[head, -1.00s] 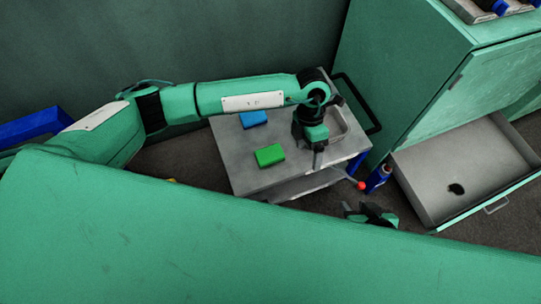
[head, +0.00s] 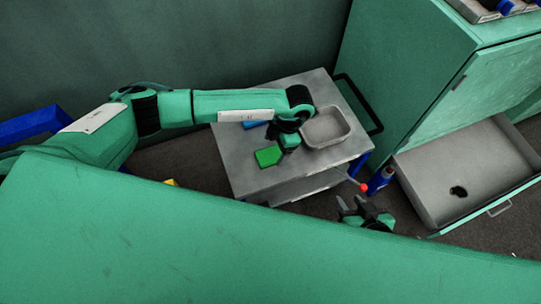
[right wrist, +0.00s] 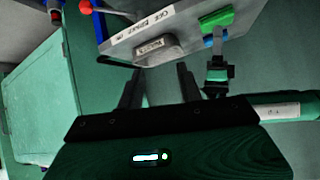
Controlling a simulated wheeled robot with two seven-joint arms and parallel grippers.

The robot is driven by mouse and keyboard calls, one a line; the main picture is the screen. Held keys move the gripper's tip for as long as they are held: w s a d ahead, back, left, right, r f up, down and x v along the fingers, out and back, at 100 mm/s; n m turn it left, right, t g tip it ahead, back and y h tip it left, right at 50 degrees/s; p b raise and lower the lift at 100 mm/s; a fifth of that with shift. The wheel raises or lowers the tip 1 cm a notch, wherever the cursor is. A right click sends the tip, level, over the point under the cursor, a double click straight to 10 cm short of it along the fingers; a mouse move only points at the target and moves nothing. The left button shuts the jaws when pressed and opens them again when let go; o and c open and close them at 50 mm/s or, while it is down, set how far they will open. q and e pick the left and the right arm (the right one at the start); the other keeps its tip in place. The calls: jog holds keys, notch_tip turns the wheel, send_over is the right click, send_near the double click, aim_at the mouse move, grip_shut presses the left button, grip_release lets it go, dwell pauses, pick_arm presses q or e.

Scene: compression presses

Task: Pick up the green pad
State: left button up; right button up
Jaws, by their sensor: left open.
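The green pad (head: 267,157) lies on the top of the grey metal cart, left of its tray. It also shows in the right wrist view (right wrist: 216,19). My left gripper (head: 282,148) is open, low over the cart top, just right of the green pad. Its fingers partly overlap the pad's right edge in the head view; I cannot tell whether they touch it. It also shows in the right wrist view (right wrist: 218,55). My right gripper (head: 357,208) is open and empty, in front of the cart; its parted fingers show in the right wrist view (right wrist: 159,85).
A blue pad (head: 255,124) lies behind the green one, partly covered by my left arm. An empty grey tray (head: 327,128) sits at the right of the cart top (head: 240,175).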

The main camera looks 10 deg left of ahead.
aim_at(272, 154)
pick_arm(q)
jog(key=shift+w+x, duration=0.15)
jog(key=shift+x, duration=0.95)
jog(key=shift+w+x, duration=0.15)
jog(key=shift+x, duration=0.95)
jog(key=shift+f+b, duration=0.25)
jog(key=shift+b, duration=0.2)
jog(key=shift+c, duration=0.4)
jog(key=c, duration=1)
